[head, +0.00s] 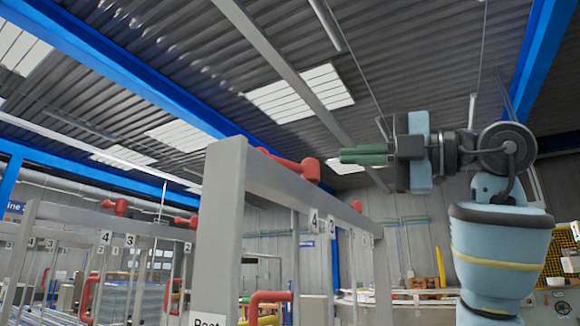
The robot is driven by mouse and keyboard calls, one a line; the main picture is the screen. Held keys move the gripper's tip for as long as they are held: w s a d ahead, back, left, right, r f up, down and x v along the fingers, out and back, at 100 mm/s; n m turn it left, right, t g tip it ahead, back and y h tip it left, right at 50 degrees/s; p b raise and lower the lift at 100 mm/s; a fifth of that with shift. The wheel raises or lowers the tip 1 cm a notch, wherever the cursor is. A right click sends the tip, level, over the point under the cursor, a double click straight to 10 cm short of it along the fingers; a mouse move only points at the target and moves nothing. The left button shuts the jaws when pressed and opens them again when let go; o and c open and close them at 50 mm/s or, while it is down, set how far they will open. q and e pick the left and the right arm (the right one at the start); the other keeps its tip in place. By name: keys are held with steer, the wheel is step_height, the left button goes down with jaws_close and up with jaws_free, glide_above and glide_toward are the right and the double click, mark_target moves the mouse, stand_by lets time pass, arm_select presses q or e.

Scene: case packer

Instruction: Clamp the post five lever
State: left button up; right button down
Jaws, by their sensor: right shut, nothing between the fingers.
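A red lever (300,166) sits on top of the near grey frame (222,215), with its handle reaching up and to the left. No number five is readable; tags 4 and 3 show on the frame beyond it. My right gripper (346,155) has green fingers that are shut and empty. It points left, just right of and slightly above the red lever in the picture. A gap shows between them; the depth between them is hard to judge. My left gripper is not in view.
The grey frame's upright and top beam fill the middle. A red handle (268,297) shows low inside it. Another frame with red levers (115,207) stands at left. A bench (420,292) lies behind at right. The space above the beam is open.

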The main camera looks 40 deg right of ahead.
steer(key=x, duration=0.7)
steer(key=d+x, duration=0.1)
steer(key=x, duration=0.3)
steer(key=shift+w+r, duration=0.35)
steer(key=shift+w+d+r, duration=0.1)
steer(key=shift+w+d, duration=0.1)
steer(key=shift+w, duration=0.4)
steer(key=shift+w, duration=0.1)
